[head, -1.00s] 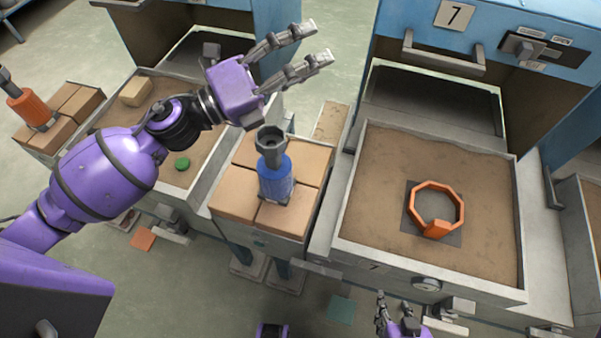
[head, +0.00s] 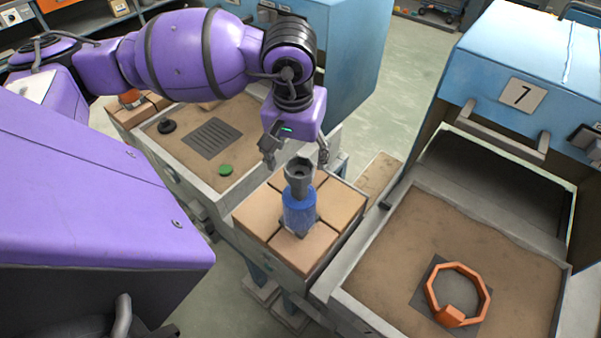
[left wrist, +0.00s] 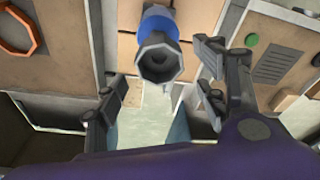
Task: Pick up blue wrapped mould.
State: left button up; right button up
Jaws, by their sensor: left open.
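The blue wrapped mould (head: 299,212) stands upright on a small stand of tan bricks, with a grey funnel-shaped cup on top. In the left wrist view its blue wrap (left wrist: 161,25) is partly hidden behind the grey cup. My left gripper (head: 296,156) is open and points down just above and behind the cup. In the left wrist view its fingers spread on either side of the mould, apart from it. My right gripper is not in view.
The brick-topped stand (head: 262,213) sits between two sand trays. The right tray (head: 400,270) holds an orange ring (head: 484,293) on a dark plate, before a blue oven marked 7. The left tray holds a green disc (head: 226,169), a grated plate (head: 212,138) and a black knob (head: 166,126).

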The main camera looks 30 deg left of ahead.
aim_at(302, 174)
pick_arm(q)
jog(key=f, duration=0.3)
jog(key=f+p, duration=0.1)
jog(key=f, duration=0.1)
jog(key=shift+w+f, duration=0.3)
jog(key=shift+w, duration=0.1)
jog(key=shift+d+r, duration=0.1)
grip_shut()
